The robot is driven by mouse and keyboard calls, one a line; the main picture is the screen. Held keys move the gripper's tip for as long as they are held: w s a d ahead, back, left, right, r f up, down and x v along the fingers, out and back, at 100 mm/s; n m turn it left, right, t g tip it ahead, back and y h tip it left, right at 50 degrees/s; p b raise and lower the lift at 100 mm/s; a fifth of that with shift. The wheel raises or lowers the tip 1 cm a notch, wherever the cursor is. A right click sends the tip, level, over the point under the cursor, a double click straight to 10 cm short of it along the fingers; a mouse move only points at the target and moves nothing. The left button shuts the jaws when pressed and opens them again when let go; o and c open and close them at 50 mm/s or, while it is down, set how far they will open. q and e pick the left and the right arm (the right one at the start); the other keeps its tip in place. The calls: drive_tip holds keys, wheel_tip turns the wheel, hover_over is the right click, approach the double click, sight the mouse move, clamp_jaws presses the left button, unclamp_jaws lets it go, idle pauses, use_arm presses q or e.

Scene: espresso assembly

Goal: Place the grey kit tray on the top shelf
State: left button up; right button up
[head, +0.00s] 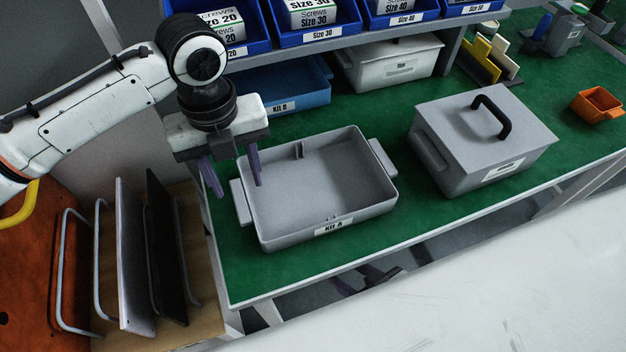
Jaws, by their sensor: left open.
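The grey kit tray (322,226), labelled "Kit A", is open-topped and looks empty. It rests on the green tabletop with a handle at its left end and another at its right. My left gripper (237,187) is open, pointing down at the tray's left end near the handle. One finger appears over or beside the left wall, the other outside it; I cannot tell whether they touch. A shelf (345,40) above the table's back holds blue screw bins; I cannot tell whether it is the top shelf.
A lidded grey box (459,150) with a black handle stands right of the tray. A rack with upright panels (133,255) is at left. An orange bin (597,105) is far right.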

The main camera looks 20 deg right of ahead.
sight(241, 199)
use_arm(q)
drive_tip(key=f, duration=0.7)
drive_tip(key=shift+w+a+f, duration=0.2)
drive_tip(key=shift+a+f, duration=0.05)
drive_tip(key=shift+f, duration=0.1)
drive_tip(key=shift+c, duration=0.5)
clamp_jaws()
